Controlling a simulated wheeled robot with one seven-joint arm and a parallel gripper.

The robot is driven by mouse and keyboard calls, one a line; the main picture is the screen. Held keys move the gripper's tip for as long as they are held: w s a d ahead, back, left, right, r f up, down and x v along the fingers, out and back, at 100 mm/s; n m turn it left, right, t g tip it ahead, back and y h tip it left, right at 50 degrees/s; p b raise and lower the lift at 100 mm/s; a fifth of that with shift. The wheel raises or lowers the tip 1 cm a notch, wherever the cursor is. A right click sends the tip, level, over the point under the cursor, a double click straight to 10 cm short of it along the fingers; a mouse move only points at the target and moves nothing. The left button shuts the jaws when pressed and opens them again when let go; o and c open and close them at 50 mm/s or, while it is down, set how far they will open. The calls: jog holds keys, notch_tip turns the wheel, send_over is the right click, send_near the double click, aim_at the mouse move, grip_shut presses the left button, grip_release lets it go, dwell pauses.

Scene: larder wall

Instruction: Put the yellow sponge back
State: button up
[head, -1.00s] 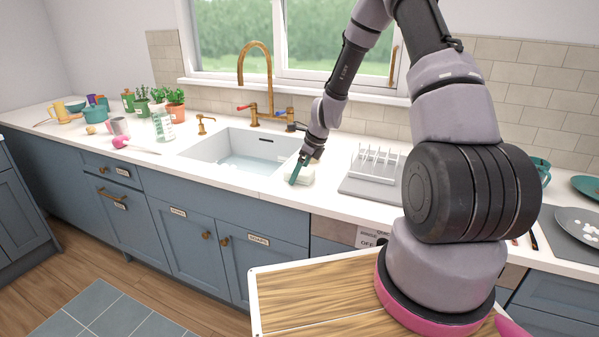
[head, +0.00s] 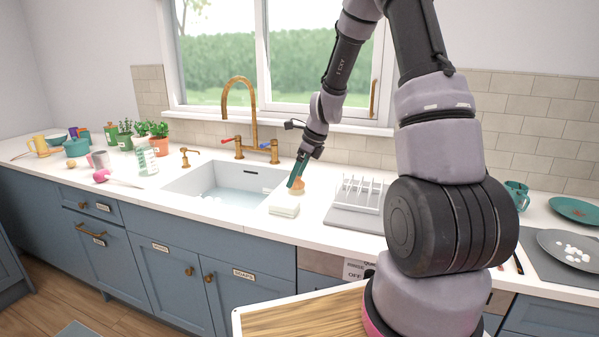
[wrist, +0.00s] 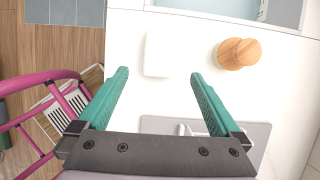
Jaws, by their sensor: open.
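My gripper (head: 296,172) hangs above the counter just right of the sink, fingers pointing down. In the wrist view its two green fingers (wrist: 160,74) are wide apart with nothing between them. A white, flat-topped rectangular block (head: 284,210) sits on the counter near the sink's right front corner. It also shows in the wrist view (wrist: 164,54), just beyond the fingertips and apart from them. I cannot make out a clearly yellow sponge in any view.
A round wooden-topped item (wrist: 238,53) stands beside the white block. The sink (head: 230,188) is left, a white dish rack (head: 358,200) right. Pots, plants and cups crowd the far left counter. A plate with white bits (head: 570,248) is far right.

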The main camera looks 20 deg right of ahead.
jog(key=s+r+n+t, duration=0.1)
jog(key=s+r+n, duration=0.45)
jog(key=r, duration=0.45)
jog(key=s+r+n+t, duration=0.1)
jog(key=s+r+n, duration=0.45)
jog(key=r, duration=0.45)
jog(key=s+d+r+n+t, duration=0.1)
jog(key=s+r+n, duration=0.3)
jog(key=s, duration=0.4)
jog(key=s+d+r+n+t+h, duration=0.1)
jog(key=s+r+n, duration=0.3)
jog(key=s+n, duration=0.2)
jog(key=shift+s+t+h, duration=0.3)
jog(key=shift+s, duration=0.9)
